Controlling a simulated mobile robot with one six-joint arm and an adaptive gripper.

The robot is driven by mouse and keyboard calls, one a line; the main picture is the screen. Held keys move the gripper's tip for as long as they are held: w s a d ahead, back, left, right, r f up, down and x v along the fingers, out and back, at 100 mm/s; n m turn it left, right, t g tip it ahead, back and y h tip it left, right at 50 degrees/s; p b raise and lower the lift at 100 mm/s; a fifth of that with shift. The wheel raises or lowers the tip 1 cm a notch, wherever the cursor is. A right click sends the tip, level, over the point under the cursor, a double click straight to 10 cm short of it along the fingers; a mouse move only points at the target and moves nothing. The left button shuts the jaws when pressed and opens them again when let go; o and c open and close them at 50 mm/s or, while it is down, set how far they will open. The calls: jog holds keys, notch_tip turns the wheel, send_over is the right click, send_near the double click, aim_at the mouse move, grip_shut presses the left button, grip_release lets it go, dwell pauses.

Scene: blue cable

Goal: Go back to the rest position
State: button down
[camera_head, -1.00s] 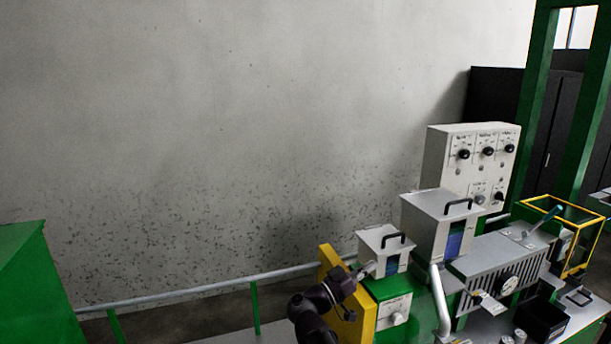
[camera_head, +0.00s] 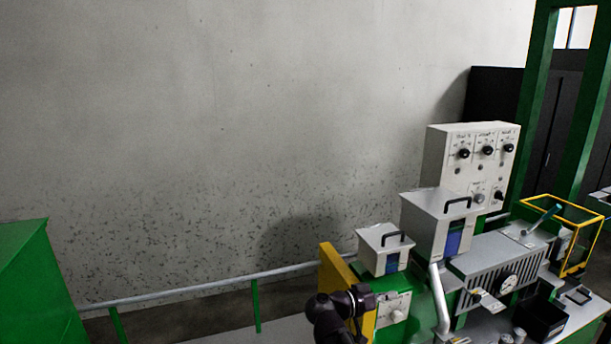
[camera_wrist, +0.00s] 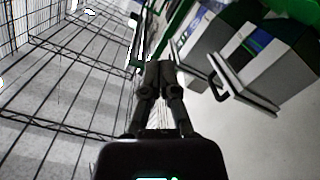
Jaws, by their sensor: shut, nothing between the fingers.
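My gripper (camera_wrist: 158,75) shows in the wrist view with its two dark fingers together and nothing between them. In the head view my dark arm (camera_head: 338,312) is at the bottom centre, in front of the yellow panel (camera_head: 335,268) and left of the green machine front. The fingertips cannot be made out in the head view. No blue cable can be made out in either view.
Two grey boxes with black handles, a small one (camera_head: 385,240) and a larger one (camera_head: 437,228), stand on the machine. A control panel (camera_head: 470,165) with knobs is behind. A rail (camera_head: 200,290) runs along the wall. Wire shelving (camera_wrist: 60,90) fills the wrist view's left.

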jog(key=s+d+f+n+g+y, duration=0.1)
jog(key=s+f+n+g+y, duration=0.15)
jog(key=f, duration=0.25)
jog(key=s+d+f+n+g+y, duration=0.1)
jog(key=s+f+y, duration=0.1)
jog(key=f+y, duration=0.3)
jog(key=s+a+f+n+g+y, duration=0.2)
jog(key=s+a+f+n+y, duration=0.2)
jog(key=a+f+y, duration=0.2)
jog(key=shift+s+f+y, duration=0.25)
jog(key=shift+f+y, duration=0.1)
jog(key=shift+y, duration=0.8)
jog(key=shift+s, duration=0.1)
